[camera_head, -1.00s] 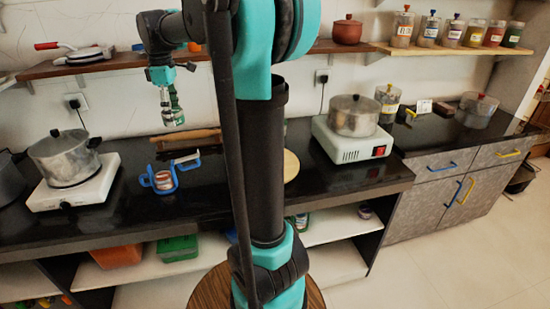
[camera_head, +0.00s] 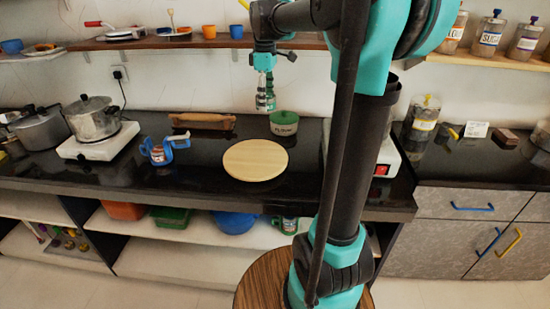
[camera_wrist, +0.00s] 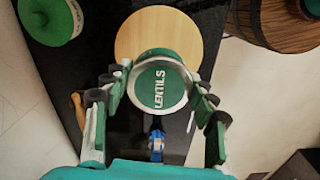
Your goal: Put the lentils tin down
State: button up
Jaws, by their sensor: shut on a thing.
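The lentils tin (camera_wrist: 160,88) has a green and white lid lettered LENTILS and stands between my gripper's fingers (camera_wrist: 155,100) in the wrist view. The fingers are shut on its sides. In the head view my gripper (camera_head: 265,93) hangs pointing down above the counter, with the tin small at its tip. Below and behind it in the wrist view is a round pale wooden board (camera_wrist: 170,30), which lies on the dark counter in the head view (camera_head: 255,160). The tin appears held up, apart from the counter; its exact height is hard to tell.
A green FLOUR pot (camera_head: 284,123) stands just behind the board. A blue holder (camera_head: 160,152) and a wooden rolling pin (camera_head: 202,121) lie to the left. A pot (camera_head: 92,117) on a white burner is farther left. Dark counter (camera_head: 205,165) beside the board is bare.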

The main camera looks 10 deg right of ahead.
send_over(270, 158)
notch_tip(270, 158, down, 15)
jog(key=shift+w, duration=0.1)
jog(key=shift+f, duration=2.5)
jog(key=o, duration=1.4)
jog(key=shift+f, duration=0.15)
notch_tip(270, 158, up, 12)
jog(key=shift+r, duration=0.15)
